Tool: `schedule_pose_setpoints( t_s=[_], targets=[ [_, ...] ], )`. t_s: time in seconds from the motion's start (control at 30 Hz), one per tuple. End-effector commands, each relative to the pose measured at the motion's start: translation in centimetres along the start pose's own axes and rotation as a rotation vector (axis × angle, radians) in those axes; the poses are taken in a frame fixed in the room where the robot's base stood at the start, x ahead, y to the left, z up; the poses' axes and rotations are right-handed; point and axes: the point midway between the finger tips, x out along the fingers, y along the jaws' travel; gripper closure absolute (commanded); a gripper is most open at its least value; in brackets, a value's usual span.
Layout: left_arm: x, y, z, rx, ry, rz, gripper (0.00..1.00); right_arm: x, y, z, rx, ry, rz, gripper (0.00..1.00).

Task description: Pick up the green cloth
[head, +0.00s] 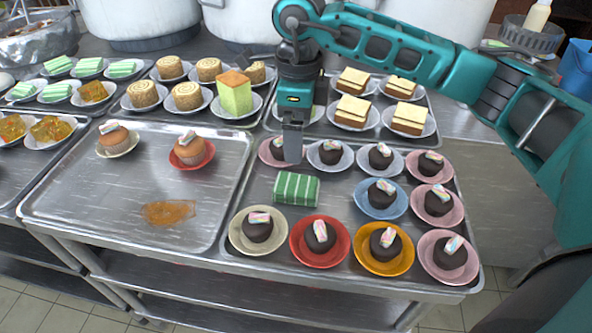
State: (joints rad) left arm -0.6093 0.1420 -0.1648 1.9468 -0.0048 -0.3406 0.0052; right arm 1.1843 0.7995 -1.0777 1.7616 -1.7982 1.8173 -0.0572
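The green cloth (296,188), folded into a small block with pale stripes, lies on the right front tray (335,210) among the dark cupcakes. My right gripper (293,155) comes in from the right and points down just behind the cloth. Its fingertips look apart from the cloth, and the cloth is not in its grip. The fingers overlap in this view, so their opening is hidden. They partly cover a dark cupcake on a pink plate (270,156). My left gripper is not in view.
Several dark cupcakes on coloured plates, such as a red one (298,256), surround the cloth. The left front tray (90,205) holds two cupcakes and a brown spill (168,212). Behind stand cake plates and large pots (248,18). Bare tray lies left of the cloth.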

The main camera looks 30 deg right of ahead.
Motion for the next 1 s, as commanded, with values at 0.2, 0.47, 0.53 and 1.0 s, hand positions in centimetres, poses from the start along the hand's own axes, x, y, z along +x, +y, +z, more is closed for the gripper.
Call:
schedule_pose_setpoints(
  t_s=[0.2,0.47,0.53,1.0],
  targets=[
    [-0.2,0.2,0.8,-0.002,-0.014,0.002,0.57,2.7,0.0,-0.2,0.001,0.009,0.001,0.04],
    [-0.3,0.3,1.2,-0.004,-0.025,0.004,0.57,6.9,0.0,-0.1,0.001,0.004,0.000,0.04],
    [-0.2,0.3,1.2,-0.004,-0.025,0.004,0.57,7.4,0.0,-0.1,0.001,0.004,-0.001,0.04],
    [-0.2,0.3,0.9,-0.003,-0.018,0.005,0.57,12.7,0.4,0.2,0.000,0.003,-0.001,0.04]
  ],
)
